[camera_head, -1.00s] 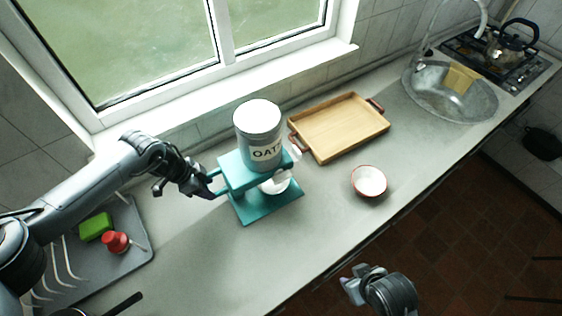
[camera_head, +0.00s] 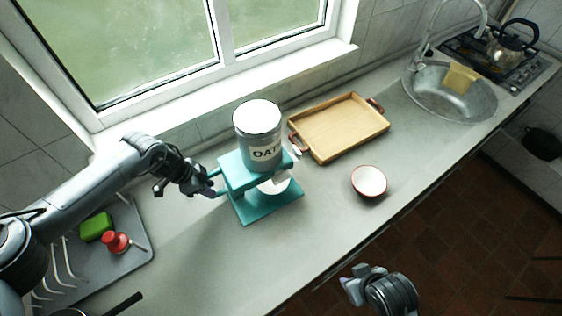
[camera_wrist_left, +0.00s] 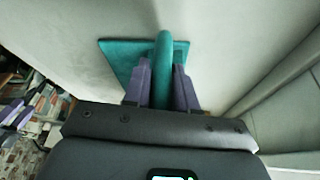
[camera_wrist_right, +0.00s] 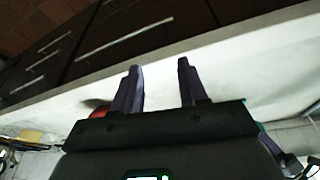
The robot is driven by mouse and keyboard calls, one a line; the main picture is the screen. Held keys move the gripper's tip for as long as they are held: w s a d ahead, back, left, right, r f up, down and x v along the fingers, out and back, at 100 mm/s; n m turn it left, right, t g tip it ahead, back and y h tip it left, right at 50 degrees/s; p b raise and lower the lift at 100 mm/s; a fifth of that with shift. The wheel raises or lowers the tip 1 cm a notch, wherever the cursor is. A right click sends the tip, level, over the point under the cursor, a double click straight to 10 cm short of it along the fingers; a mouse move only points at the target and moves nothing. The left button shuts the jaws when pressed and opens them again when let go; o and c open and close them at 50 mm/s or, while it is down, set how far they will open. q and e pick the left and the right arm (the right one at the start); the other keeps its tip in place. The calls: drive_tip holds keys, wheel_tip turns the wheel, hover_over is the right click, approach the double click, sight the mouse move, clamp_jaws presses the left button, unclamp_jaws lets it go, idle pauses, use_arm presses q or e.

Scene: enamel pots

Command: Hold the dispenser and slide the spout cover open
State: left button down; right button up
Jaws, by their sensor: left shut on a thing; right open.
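The dispenser (camera_head: 258,134) has a grey canister lettered "OATS" with a white lid, upright on a teal stand (camera_head: 268,206). My left gripper (camera_head: 212,187) is shut on the teal bar at the stand's left side. The left wrist view shows the teal bar (camera_wrist_left: 163,70) between the purple fingers (camera_wrist_left: 162,82). A white part, perhaps the spout cover (camera_head: 281,184), shows under the stand's top plate, partly hidden by it. My right gripper (camera_head: 352,286) is open and empty beyond the counter's front edge, well apart from the dispenser; its fingers show in the right wrist view (camera_wrist_right: 157,84).
A wooden tray (camera_head: 340,126) with red handles lies right of the dispenser. A red-rimmed white bowl (camera_head: 369,181) sits nearer the front edge. A drying rack (camera_head: 135,240) holds a green sponge (camera_head: 96,227) and a red-topped item (camera_head: 115,243).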

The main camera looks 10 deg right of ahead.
sight(300, 156)
drive_tip(key=shift+c, duration=0.4)
